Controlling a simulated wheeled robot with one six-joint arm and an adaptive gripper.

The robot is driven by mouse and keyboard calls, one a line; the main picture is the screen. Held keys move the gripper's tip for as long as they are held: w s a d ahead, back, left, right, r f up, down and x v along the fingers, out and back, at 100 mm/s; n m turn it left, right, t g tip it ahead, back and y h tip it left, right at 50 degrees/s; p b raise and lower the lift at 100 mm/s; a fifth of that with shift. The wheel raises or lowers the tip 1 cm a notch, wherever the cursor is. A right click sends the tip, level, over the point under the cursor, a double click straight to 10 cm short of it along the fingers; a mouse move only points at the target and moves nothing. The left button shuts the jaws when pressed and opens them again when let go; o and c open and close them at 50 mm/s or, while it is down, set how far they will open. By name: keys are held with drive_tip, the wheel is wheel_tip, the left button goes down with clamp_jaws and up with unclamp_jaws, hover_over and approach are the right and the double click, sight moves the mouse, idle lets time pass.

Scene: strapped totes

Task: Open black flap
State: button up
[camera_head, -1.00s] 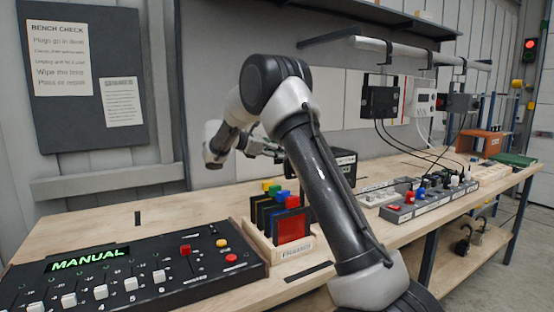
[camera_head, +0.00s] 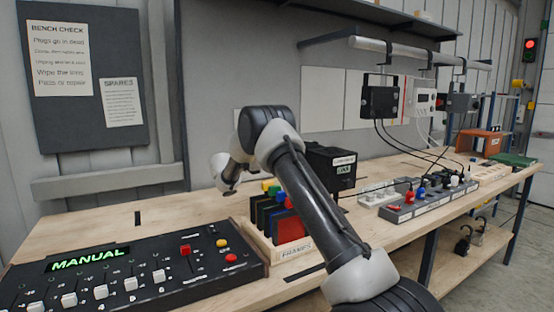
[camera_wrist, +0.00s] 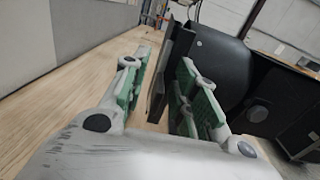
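The black box (camera_head: 335,172) with white labels stands on the bench, partly behind my arm in the head view. In the wrist view its dark rounded body (camera_wrist: 225,65) fills the right side. A thin black flap (camera_wrist: 172,70) shows there nearly edge-on, upright, to the left of the box body. My gripper (camera_wrist: 162,63) is open, with its green-padded fingers on either side of the flap. A clear gap shows between the left finger and the flap. The right finger is close to the flap; whether they touch I cannot tell.
A wooden rack of coloured frames (camera_head: 283,248) stands in front of the box. A control panel (camera_head: 130,275) reading MANUAL lies at left. Socket strips (camera_head: 420,205) and cables lie to the right. The bench (camera_head: 100,220) behind the panel is mostly clear.

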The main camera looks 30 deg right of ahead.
clamp_jaws()
drive_tip(key=shift+s+d+r+n+t, duration=0.15)
drive_tip(key=shift+n+t, duration=0.15)
drive_tip(key=shift+t, duration=0.2)
drive_tip(key=shift+n+t, duration=0.5)
drive_tip(key=shift+t, duration=0.2)
unclamp_jaws()
drive_tip(key=v, duration=1.2)
